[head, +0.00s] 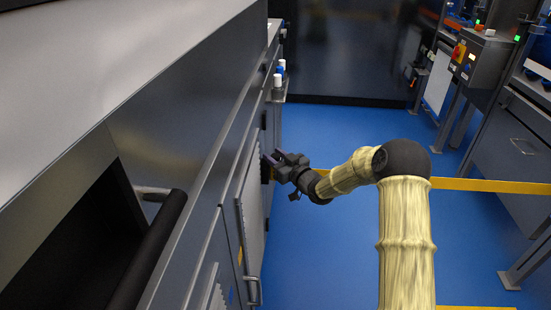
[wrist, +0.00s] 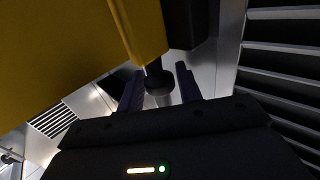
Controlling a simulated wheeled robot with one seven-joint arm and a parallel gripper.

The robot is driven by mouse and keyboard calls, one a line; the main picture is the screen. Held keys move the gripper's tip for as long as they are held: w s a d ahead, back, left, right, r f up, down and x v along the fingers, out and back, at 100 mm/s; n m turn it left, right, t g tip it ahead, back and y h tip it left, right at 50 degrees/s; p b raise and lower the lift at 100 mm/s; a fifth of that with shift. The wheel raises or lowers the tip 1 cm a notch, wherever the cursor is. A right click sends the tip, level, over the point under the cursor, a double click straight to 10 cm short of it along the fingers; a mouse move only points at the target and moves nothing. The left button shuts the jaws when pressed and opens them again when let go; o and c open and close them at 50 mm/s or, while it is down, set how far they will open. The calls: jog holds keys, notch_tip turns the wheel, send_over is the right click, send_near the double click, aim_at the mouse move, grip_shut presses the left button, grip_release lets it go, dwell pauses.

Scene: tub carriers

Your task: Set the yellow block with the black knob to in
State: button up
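The yellow block (wrist: 85,50) fills the upper left of the wrist view, very close to the camera. The black knob (wrist: 158,83) sticks out below its lower right edge on a short dark stem. My gripper (wrist: 159,88) is open, with one finger on each side of the knob. Gaps show between the knob and both fingers, so I see no grip on it. In the head view my gripper (head: 272,164) is at the side of the grey machine on the left. There the block and knob are mostly hidden by the gripper and cannot be made out clearly.
The grey machine (head: 190,140) runs along the left, with a dark bar handle (head: 150,250) and a panel door handle (head: 255,290). Small bottles (head: 278,80) stand on a ledge further back. Blue floor (head: 330,250) is open to the right. A control box (head: 480,55) stands at far right.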

grip_shut()
jog(key=shift+d, duration=0.15)
